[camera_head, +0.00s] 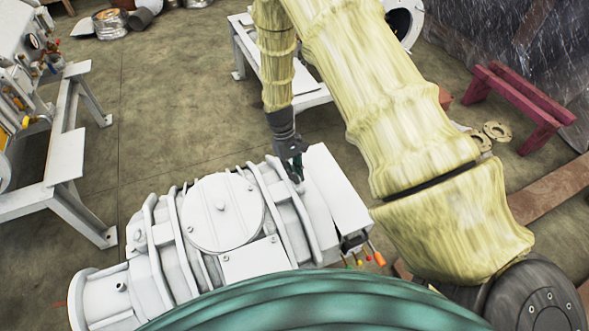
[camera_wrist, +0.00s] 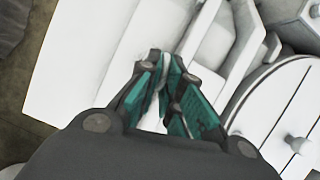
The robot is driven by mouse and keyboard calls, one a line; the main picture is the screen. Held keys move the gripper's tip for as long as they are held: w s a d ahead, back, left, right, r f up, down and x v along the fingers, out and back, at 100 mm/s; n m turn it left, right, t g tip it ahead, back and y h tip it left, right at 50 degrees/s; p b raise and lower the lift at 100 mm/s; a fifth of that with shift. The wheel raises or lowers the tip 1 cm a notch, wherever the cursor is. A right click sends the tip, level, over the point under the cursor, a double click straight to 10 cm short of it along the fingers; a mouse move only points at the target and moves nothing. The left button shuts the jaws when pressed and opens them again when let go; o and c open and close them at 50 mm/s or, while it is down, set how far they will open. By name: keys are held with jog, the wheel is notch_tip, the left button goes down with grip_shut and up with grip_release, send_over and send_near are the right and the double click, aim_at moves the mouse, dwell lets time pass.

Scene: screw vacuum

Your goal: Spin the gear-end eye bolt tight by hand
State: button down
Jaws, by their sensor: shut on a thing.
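The white screw vacuum machine (camera_head: 225,265) lies in the lower middle of the head view, its box-shaped end (camera_head: 340,190) at the right. My gripper (camera_head: 297,176) points down onto its top near that end. In the wrist view my gripper (camera_wrist: 168,80) has its teal pads close together, shut on a small whitish piece, the eye bolt (camera_wrist: 163,72). The pads hide most of the bolt, and its thread and seat do not show. In the head view the bolt is largely hidden by the fingers.
A round bolted cover (camera_head: 222,212) lies left of my gripper and also shows in the wrist view (camera_wrist: 275,110). Raised ribs (camera_head: 285,205) cross the casing beside it. Orange-tipped handles (camera_head: 377,255) stick out below the box end. A white bench (camera_head: 65,155) stands left across open floor.

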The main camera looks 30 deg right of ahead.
jog(key=m, duration=0.1)
jog(key=m+y+p, duration=0.1)
jog(key=m, duration=0.1)
jog(key=m+p, duration=0.1)
jog(key=shift+d+r+y, duration=0.15)
jog(key=shift+d+y, duration=0.15)
jog(key=shift+y, duration=0.1)
jog(key=shift+d+m+t+y+p, duration=0.15)
jog(key=shift+m+y+p, duration=0.2)
jog(key=shift+m, duration=0.65)
jog(key=shift+m+t+y+p, duration=0.15)
jog(key=shift+m+y+p, duration=0.2)
jog(key=shift+m, duration=0.65)
jog(key=c, duration=1.6)
grip_release()
jog(key=v, duration=1.1)
jog(key=shift+r, duration=0.4)
jog(key=shift+f, duration=0.1)
